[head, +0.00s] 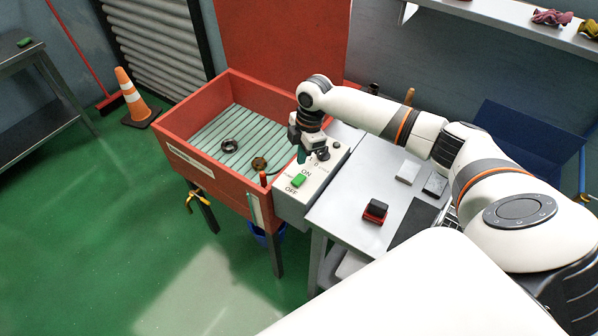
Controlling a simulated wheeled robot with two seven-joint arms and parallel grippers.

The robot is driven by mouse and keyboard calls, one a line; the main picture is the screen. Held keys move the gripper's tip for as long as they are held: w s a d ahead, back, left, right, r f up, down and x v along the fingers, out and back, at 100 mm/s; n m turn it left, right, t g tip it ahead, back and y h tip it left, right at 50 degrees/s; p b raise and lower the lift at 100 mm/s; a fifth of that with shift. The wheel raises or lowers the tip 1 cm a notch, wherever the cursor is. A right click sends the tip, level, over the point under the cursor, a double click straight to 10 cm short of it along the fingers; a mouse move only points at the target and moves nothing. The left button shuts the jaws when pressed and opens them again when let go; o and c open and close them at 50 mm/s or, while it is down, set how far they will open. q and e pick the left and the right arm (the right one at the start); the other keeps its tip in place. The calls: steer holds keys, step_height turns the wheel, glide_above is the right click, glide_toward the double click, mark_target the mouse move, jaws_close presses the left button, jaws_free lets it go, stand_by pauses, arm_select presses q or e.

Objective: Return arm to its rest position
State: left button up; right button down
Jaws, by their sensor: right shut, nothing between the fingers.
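My right arm (375,112) reaches in from the right across the grey table. My right gripper (301,154) points down just above the grey control box (316,182) beside the red tub. Its fingers are together and I see nothing held in them. The box carries a green switch (299,181) with ON and OFF labels and a dark knob (322,154) near the gripper. I cannot tell whether the fingertips touch the box. My left gripper is not in view.
The red tub (216,178) with a slatted bottom holds two dark rings (229,146). A red-black block (375,211) and small boxes (407,172) lie on the grey table (345,215). A shelf (500,22) runs along the back wall. An orange cone (131,97) stands on open green floor.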

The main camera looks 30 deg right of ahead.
steer(key=shift+r+p, duration=0.4)
steer(key=shift+r, duration=0.25)
